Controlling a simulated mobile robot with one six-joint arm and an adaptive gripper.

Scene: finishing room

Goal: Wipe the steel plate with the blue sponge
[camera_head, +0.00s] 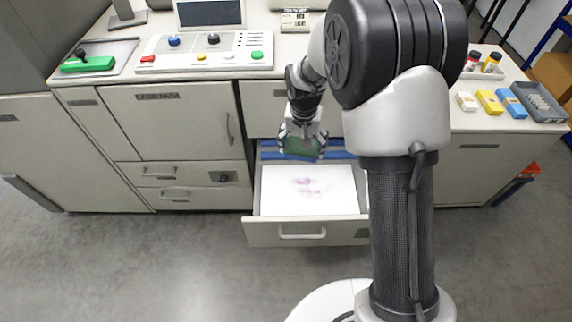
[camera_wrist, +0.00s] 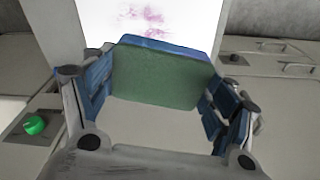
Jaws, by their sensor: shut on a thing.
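My gripper (camera_head: 302,138) hangs over the back part of an open drawer and is shut on the blue sponge (camera_head: 301,149). In the wrist view, the sponge (camera_wrist: 155,78) sits between the fingers, with its green face toward the camera and a blue layer along its top edge. The plate (camera_head: 308,190) lies flat in the drawer and looks bright white, with pinkish-purple smudges near its middle. The plate also shows in the wrist view (camera_wrist: 190,22), with smudges beyond the sponge. I cannot tell whether the sponge touches the plate.
The open drawer (camera_head: 275,238) juts out from the cabinet below the counter. A control panel (camera_head: 205,62) with coloured buttons stands on the counter at left. Yellow and blue boxes (camera_head: 489,102) and a grey tray (camera_head: 538,103) sit at right. The floor (camera_head: 170,265) in front is clear.

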